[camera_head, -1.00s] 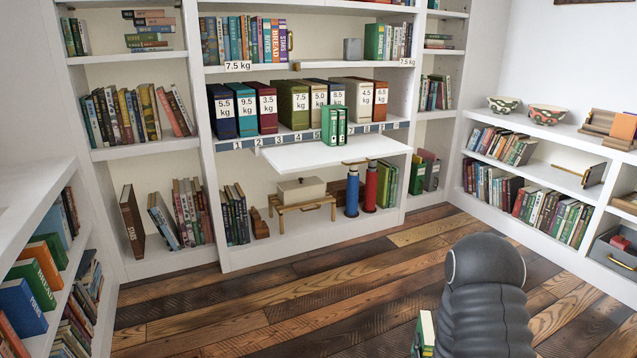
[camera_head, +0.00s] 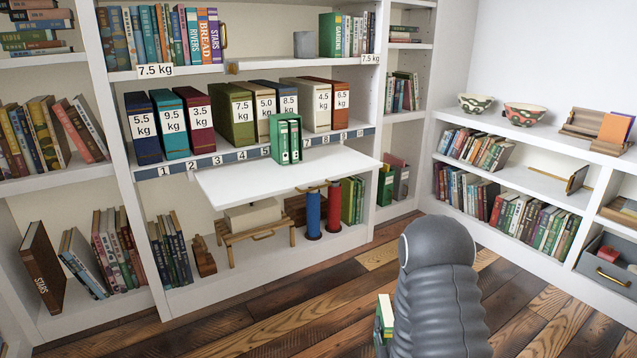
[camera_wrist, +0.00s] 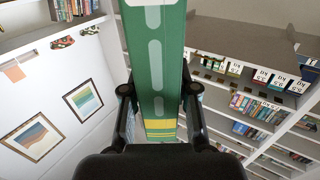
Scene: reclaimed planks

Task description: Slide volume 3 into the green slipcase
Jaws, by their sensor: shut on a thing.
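My gripper (camera_wrist: 158,95) is shut on a green book (camera_wrist: 157,60) with pale markings and a yellow band near the gripper; I take it as volume 3, though its number cannot be read. In the head view the held book (camera_head: 384,316) shows partly beside my grey arm, low in the picture, and the gripper is hidden there. The green slipcase (camera_head: 274,140) stands upright on a white pull-out board (camera_head: 235,186) in the middle bookcase. Two green spines with white labels show in its front. The held book is well apart from the slipcase.
Weighted box files (camera_head: 147,140) stand in a row behind the board, above a numbered strip. Red (camera_head: 334,205) and blue (camera_head: 313,212) cylinders and a small wooden bench (camera_head: 258,235) are below the board. The plank floor (camera_head: 250,335) in front looks clear.

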